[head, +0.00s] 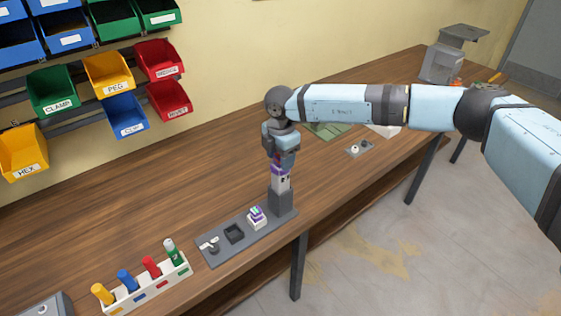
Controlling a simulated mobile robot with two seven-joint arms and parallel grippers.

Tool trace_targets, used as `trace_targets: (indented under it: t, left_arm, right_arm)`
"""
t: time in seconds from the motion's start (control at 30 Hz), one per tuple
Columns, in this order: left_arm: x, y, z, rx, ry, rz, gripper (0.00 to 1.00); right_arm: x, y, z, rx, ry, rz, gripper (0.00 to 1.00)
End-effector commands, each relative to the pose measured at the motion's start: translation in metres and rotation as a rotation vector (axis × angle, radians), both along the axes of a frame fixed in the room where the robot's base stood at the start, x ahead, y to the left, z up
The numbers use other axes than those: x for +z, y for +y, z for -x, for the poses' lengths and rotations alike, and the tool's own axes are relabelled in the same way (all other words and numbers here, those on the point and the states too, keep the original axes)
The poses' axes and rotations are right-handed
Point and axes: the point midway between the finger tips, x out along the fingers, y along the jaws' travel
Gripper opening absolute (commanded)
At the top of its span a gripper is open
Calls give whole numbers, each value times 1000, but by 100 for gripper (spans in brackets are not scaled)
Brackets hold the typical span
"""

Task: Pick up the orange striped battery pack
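I cannot make out an orange striped battery pack in the head view. My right gripper (281,163) points straight down over the right end of a grey tray (222,254). Directly beneath it is a pale pack with a purple band (280,181), upright at a tall dark grey socket block (281,203). The fingers meet the top of this pack; the view is too small to tell whether they are shut on it. My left gripper is not in view.
On the tray are a white piece with purple and green marks (256,217), an empty dark square socket (234,234) and a small light-topped part (209,244). A white rack (150,287) of coloured cylinders stands at the front left. Wall bins hang behind.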

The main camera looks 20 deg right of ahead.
Motion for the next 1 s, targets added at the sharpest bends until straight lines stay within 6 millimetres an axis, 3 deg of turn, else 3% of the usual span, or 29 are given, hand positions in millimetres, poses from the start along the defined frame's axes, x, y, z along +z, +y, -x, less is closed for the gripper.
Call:
trace_targets:
  t: [0.03,0.17,0.47,0.67,0.87,1.0]
  left_arm:
    - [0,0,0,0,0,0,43]
    - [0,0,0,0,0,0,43]
    - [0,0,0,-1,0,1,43]
    - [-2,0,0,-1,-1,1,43]
    - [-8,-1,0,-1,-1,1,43]
    - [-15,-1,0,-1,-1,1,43]
  right_arm:
    - [0,0,0,0,0,0,41]
    - [0,0,0,0,0,0,12]
    - [1,0,0,0,0,0,13]
    - [13,0,0,-1,-1,-1,13]
    - [48,0,-1,0,-4,-1,13]
    - [88,0,-1,1,-5,-2,13]
